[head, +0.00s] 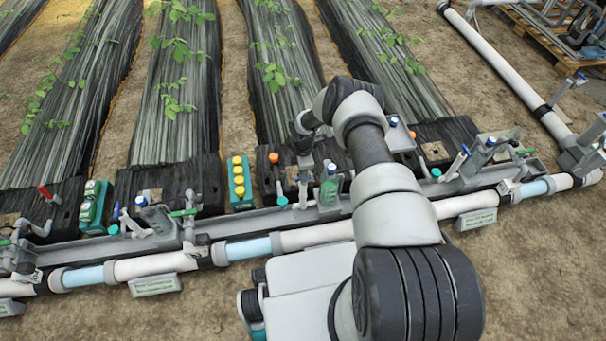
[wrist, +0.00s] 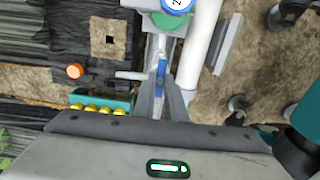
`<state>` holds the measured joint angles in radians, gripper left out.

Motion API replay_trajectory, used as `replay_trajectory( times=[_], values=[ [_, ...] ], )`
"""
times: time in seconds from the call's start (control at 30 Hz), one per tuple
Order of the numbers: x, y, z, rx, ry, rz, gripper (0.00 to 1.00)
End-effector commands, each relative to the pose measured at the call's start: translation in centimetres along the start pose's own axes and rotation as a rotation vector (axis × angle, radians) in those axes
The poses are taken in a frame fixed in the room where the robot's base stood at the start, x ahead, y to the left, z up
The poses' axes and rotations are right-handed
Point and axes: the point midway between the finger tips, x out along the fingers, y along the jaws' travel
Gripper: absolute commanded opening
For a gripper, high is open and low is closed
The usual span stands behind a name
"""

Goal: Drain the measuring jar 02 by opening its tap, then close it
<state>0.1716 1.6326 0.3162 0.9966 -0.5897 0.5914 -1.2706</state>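The measuring jar 02 shows in the wrist view as a blue cap (wrist: 175,5) with part of a "2" on it, cut off at the top edge, above a green body. In the head view a green jar with a blue cap (head: 330,185) stands beside my arm. A blue tap lever (wrist: 160,69) lies just below the jar in the wrist view. My gripper (wrist: 161,84) has its two grey fingers on either side of the lever, close together. Whether they touch it cannot be seen.
A teal holder with yellow caps (head: 238,183) and an orange cap (head: 273,157) are to the left of the jar. A white pipe (head: 316,235) runs along the front. Other taps and a green box (head: 94,207) stand along the grey rail. Bare soil lies in front.

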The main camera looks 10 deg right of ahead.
Motion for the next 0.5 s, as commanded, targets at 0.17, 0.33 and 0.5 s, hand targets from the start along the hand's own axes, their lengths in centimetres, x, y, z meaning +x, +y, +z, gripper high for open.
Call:
replay_trajectory(
  times=[0.17,0.33,0.5],
  values=[
    [-0.02,0.02,-0.02,-0.002,0.000,0.000,0.30],
    [-0.02,0.01,-0.01,-0.001,0.000,0.000,0.30],
    [-0.86,0.12,0.01,-0.001,0.000,0.002,0.30]
  ],
)
